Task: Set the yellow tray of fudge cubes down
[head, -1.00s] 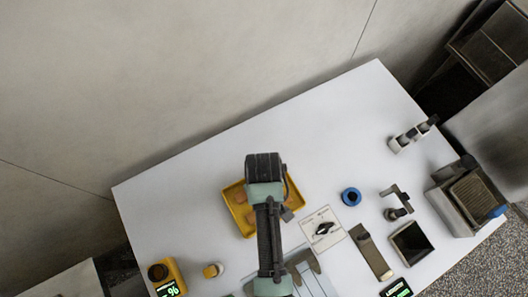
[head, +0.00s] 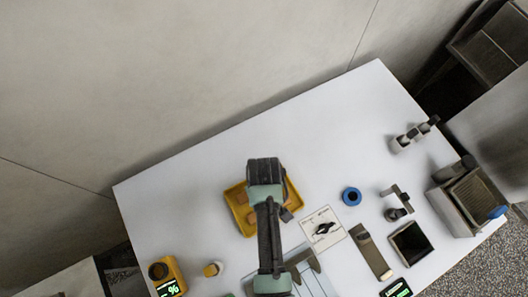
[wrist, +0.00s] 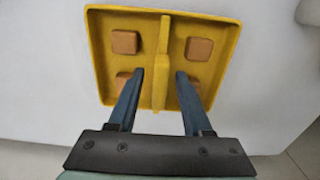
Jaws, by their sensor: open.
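The yellow tray (wrist: 216,88) fills the upper middle of the wrist view, with several brown fudge cubes (wrist: 124,42) in it and a raised yellow rib (wrist: 161,60) down its middle. The tray (head: 236,212) also shows in the head view, flat on the white table as far as I can tell, partly hidden by my arm. My gripper (wrist: 158,76) is open over the tray, one finger on each side of the rib, with a gap on both sides. In the head view my wrist covers the gripper's fingers.
On the white table (head: 200,190) a blue ring (head: 351,196), a white card with a dark knob (head: 322,229) and a brown-grey strip (head: 371,252) lie right of the tray. A yellow meter (head: 167,276) stands at the front left. The table behind and left of the tray is clear.

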